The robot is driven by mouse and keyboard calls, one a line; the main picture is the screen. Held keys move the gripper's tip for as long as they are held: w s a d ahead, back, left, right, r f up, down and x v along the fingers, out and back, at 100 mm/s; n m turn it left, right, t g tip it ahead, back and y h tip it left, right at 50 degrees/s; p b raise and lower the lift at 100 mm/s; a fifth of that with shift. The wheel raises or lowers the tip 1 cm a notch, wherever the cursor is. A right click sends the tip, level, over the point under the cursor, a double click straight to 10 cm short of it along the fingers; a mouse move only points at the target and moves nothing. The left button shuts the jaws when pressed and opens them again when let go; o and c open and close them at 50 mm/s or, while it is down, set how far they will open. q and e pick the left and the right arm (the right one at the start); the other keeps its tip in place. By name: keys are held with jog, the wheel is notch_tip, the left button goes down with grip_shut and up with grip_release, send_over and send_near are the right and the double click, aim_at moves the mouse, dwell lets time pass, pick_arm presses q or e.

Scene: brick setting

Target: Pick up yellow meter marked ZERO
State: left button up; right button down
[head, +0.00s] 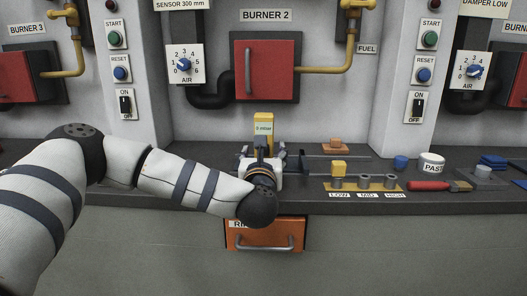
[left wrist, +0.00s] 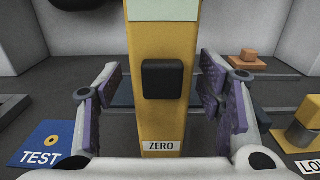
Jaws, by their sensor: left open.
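The yellow meter (head: 263,122) stands upright on the dark counter below the BURNER 2 door, its pale display showing at the top in the head view. In the left wrist view the meter (left wrist: 160,115) fills the middle, with a black knob on its face and a ZERO label near its foot. My left gripper (left wrist: 165,105) is open, with one purple-padded finger on each side of the meter and a visible gap on both sides. In the head view my left wrist hides the meter's lower part. My right gripper is not in view.
A blue TEST mat (left wrist: 45,143) lies left of the meter. An orange drawer (head: 262,235) is below the counter.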

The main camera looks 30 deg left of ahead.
pick_arm(q)
jog(key=shift+w+a+f, duration=0.1)
jog(key=shift+w+f, duration=0.05)
jog(key=shift+w, duration=0.15)
jog(key=c, duration=1.4)
